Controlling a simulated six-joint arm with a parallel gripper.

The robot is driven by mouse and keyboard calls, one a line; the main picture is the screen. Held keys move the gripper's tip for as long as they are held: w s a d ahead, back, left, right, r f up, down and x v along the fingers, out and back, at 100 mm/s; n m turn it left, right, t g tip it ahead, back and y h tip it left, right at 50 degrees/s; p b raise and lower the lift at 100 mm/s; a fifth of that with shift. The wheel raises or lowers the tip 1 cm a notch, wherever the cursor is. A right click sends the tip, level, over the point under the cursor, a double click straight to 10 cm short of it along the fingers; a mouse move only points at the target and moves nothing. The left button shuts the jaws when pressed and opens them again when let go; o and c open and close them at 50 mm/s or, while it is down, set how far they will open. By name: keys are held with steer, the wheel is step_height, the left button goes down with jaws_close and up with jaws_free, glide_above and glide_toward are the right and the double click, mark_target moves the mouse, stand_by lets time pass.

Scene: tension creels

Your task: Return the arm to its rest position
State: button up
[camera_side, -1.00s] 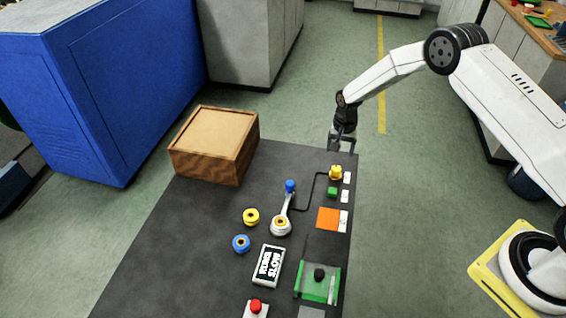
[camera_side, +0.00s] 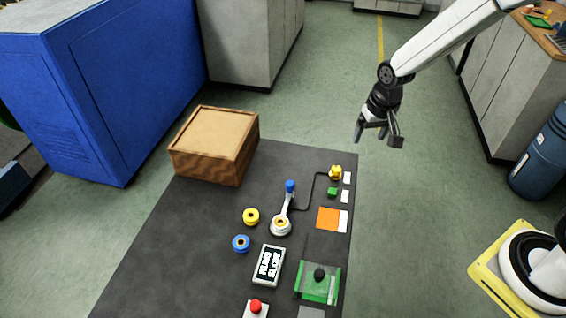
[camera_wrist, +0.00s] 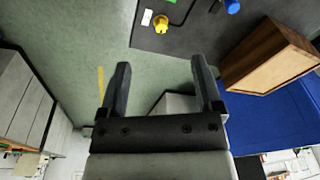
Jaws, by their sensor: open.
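My gripper (camera_side: 378,132) is open and empty in the side view. It hangs in the air above the floor, off the right far corner of the dark table (camera_side: 190,255), apart from everything on it. In the wrist view my gripper (camera_wrist: 160,85) shows two spread dark fingers with nothing between them. Beyond them lie the floor and part of the dark table with a yellow knob (camera_wrist: 161,22).
On the table are a wooden box (camera_side: 212,145), yellow (camera_side: 251,216) and blue (camera_side: 241,243) spools, a crank (camera_side: 281,222), a sign block (camera_side: 268,265), a red button (camera_side: 255,306) and a green fixture (camera_side: 318,284). A blue cabinet (camera_side: 95,95) stands left.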

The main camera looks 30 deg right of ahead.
steer(key=s+a+r+n+t, duration=0.1)
steer(key=s+r+n, duration=0.2)
steer(key=s, duration=1)
steer(key=shift+s+a+r+n, duration=0.35)
steer(key=shift+a+r+n, duration=0.05)
steer(key=shift+r, duration=0.05)
